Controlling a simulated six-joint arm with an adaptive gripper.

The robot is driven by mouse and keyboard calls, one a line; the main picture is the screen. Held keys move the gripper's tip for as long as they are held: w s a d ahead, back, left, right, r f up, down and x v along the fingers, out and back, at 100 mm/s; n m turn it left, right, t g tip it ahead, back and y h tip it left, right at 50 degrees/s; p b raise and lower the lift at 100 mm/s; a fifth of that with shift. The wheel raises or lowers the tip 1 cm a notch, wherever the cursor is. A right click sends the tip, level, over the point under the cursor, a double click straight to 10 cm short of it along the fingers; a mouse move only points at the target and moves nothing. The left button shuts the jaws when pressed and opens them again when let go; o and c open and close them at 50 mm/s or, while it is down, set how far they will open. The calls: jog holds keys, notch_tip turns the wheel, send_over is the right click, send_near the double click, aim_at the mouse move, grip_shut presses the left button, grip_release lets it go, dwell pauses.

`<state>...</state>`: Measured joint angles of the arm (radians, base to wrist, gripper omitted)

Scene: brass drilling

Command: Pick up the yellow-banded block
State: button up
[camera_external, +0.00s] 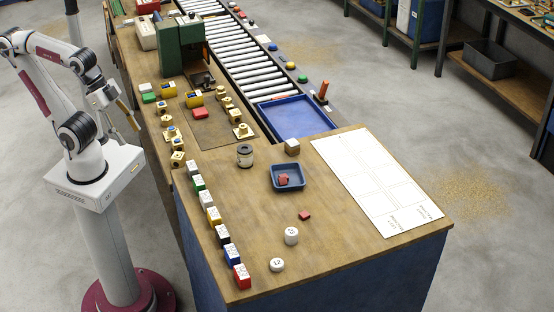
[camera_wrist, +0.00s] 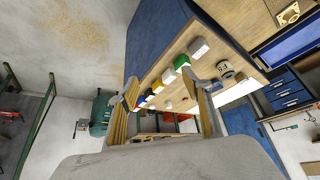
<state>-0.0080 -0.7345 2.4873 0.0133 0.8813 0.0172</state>
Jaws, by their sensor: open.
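The yellow-banded block (camera_external: 214,216) stands in the middle of a row of small blocks with white faces and coloured bands, along the left edge of the wooden bench top. In the wrist view the yellow-banded block (camera_wrist: 157,88) shows small and distant, between the fingers. My gripper (camera_external: 133,116) hangs left of the bench, well apart from the block, up and left of it in the picture. In the wrist view my gripper (camera_wrist: 163,82) has its two fingers spread wide with nothing between them.
The row also holds a green-banded block (camera_external: 199,183) and a red-banded block (camera_external: 241,276), with others close beside. A black-lidded jar (camera_external: 245,156), a blue tray (camera_external: 273,186) and white round pieces (camera_external: 291,236) stand to the right. A white sheet (camera_external: 372,180) lies far right.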

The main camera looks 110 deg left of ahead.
jog(key=w+a+r+m+t+y, duration=0.1)
jog(key=w+a+r+m+t, duration=0.15)
jog(key=w+a+r, duration=0.55)
jog(key=w+a+r+m+t+y, duration=0.1)
jog(key=w+a+m+y, duration=0.2)
jog(key=w, duration=0.8)
jog(key=w+a+r+m+t, duration=0.25)
jog(key=w+a+r, duration=0.35)
jog(key=w, duration=0.4)
jog(key=w+a+f+m+t, duration=0.1)
jog(key=w+a+m+t, duration=0.3)
jog(key=w+a+m, duration=0.85)
jog(key=w+a+f+m+t+h, duration=0.1)
jog(key=w+a+f+m+h, duration=0.55)
jog(key=a+f+m, duration=0.55)
jog(key=s+f+m+g+h, duration=0.1)
jog(key=s+f+m+h, duration=0.2)
jog(key=f, duration=0.8)
jog(key=s+f+m+g+h, duration=0.1)
jog(key=s+f+m+h, duration=0.3)
jog(key=s+f+m, duration=0.3)
jog(key=s+f, duration=0.3)
jog(key=f, duration=0.2)
jog(key=shift+a, duration=0.25)
jog(key=shift+h, duration=0.25)
